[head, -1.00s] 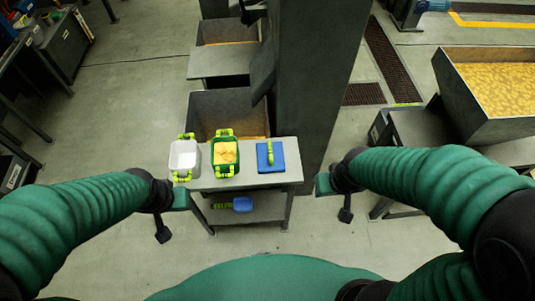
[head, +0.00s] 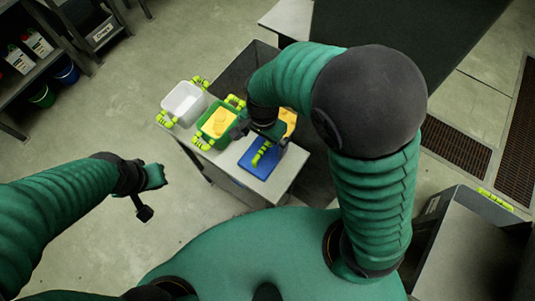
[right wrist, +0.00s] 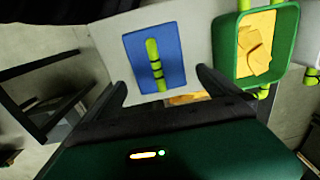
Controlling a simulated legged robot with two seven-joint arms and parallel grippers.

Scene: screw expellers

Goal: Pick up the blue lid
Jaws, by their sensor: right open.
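The blue lid (head: 261,169) is a flat square with a yellow-green handle, lying on the small grey table (head: 287,177). My right gripper (head: 270,133) is over its far part in the head view and partly covers it. In the right wrist view the whole lid (right wrist: 176,67) shows, its handle (right wrist: 155,62) running up and down.
A green container (head: 203,134) with yellow pieces stands beside the lid, and a white container (head: 170,99) stands farther left. Both have yellow-green handles.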

